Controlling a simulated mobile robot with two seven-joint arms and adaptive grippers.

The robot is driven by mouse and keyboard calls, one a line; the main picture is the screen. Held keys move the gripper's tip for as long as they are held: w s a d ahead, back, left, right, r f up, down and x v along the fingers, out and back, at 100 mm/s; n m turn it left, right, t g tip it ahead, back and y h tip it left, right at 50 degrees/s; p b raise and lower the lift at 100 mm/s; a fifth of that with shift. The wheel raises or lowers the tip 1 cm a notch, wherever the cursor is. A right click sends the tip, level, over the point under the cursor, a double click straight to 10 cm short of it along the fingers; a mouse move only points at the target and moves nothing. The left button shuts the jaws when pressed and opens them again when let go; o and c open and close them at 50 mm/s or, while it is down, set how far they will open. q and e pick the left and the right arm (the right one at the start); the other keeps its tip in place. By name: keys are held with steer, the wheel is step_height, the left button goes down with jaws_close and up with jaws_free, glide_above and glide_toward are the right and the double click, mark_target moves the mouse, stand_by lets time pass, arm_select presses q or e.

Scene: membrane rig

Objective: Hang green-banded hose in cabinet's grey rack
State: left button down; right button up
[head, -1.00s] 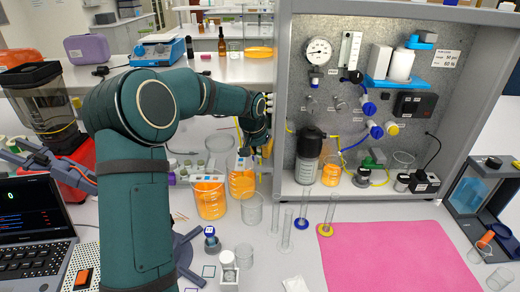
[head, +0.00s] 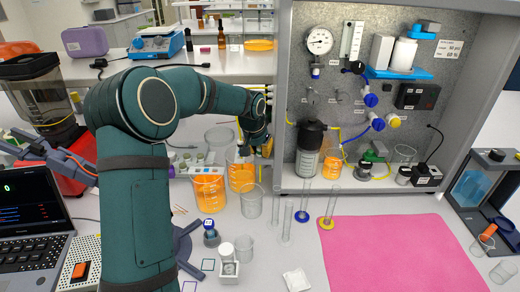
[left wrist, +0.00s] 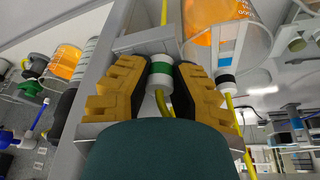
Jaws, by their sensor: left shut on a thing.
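My left gripper (head: 264,148) is beside the left edge of the cabinet (head: 283,120) in the head view, above the orange-filled beakers. In the left wrist view its yellow-padded fingers (left wrist: 160,85) are shut on the green-banded hose (left wrist: 160,71), around its white end fitting with the green band. Yellow tubing shows below and above the fitting. A grey bracket (left wrist: 143,42), possibly the rack, lies just beyond the fitting; I cannot tell whether they touch. A second hose with a black band (left wrist: 225,82) is right of the fingers. My right gripper is out of view.
Orange-filled beakers (head: 209,189) and an empty beaker (head: 252,204) stand below the gripper. Slim glass cylinders (head: 287,222) stand in front of the cabinet. A pink mat (head: 400,250) is clear at right. A laptop (head: 30,240) is at left.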

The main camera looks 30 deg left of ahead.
arm_select(q)
steer(key=shift+f, duration=0.15)
stand_by(0.3)
steer(key=c, duration=0.9)
jaws_free()
steer(key=shift+d, duration=0.1)
steer(key=shift+r, duration=0.2)
steer(key=v, duration=1.1)
steer(key=shift+r, duration=0.3)
steer(key=shift+s+f, duration=0.1)
steer(key=shift+s, duration=0.1)
